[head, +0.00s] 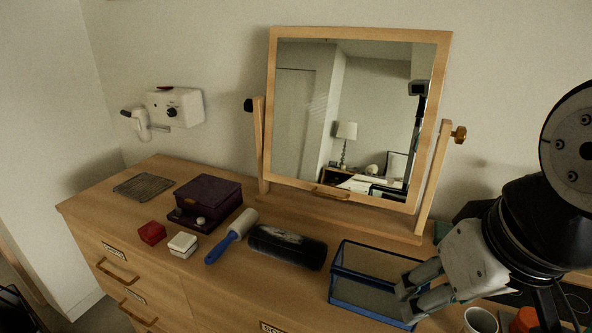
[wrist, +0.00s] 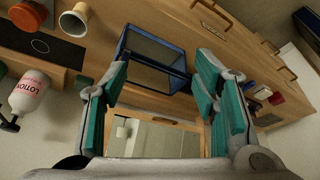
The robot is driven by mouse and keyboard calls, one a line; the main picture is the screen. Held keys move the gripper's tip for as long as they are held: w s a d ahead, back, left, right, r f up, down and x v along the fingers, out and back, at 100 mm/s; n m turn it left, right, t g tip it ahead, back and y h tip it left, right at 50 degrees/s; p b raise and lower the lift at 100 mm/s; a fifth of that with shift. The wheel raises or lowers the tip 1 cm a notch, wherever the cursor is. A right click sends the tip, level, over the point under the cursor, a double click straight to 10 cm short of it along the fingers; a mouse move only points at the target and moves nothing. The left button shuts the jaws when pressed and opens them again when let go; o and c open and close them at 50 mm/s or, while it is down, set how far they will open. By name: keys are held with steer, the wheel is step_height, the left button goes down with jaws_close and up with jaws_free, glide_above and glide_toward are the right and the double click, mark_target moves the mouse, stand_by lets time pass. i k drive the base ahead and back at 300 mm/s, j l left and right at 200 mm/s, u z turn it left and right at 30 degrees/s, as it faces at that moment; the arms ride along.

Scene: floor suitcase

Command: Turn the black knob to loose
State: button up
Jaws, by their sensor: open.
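A black knob (head: 248,105) sits on the left post of the tilting mirror (head: 360,45), at the side of the mirror frame. A brown knob (head: 459,134) is on the right post. The mirror's frame also shows low in the wrist view (wrist: 158,119), between my fingers; I cannot make out the black knob there. My gripper (head: 404,291) is open and empty at the right front, over the right end of the blue-edged tray (head: 372,307), far from the black knob. Its two fingers stand apart in the wrist view (wrist: 160,84).
On the dresser (head: 150,188) stand a purple box (head: 210,192), a red box (head: 152,233), a white box (head: 183,244), a blue-handled roller (head: 232,236) and a black case (head: 287,247). A white cup (head: 480,320) is near my gripper. A white wall unit (head: 176,107) has a dark dial.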

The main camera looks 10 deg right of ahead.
mark_target(248, 106)
steer(key=i+j+z, duration=0.2)
steer(key=j, duration=0.5)
steer(key=i+j+z, duration=0.2)
steer(key=j, duration=0.5)
steer(key=i+j+z, duration=0.2)
steer(key=j, duration=0.6)
steer(key=i+j+z, duration=0.2)
steer(key=j, duration=0.55)
steer(key=j+z, duration=0.2)
steer(key=j, duration=0.55)
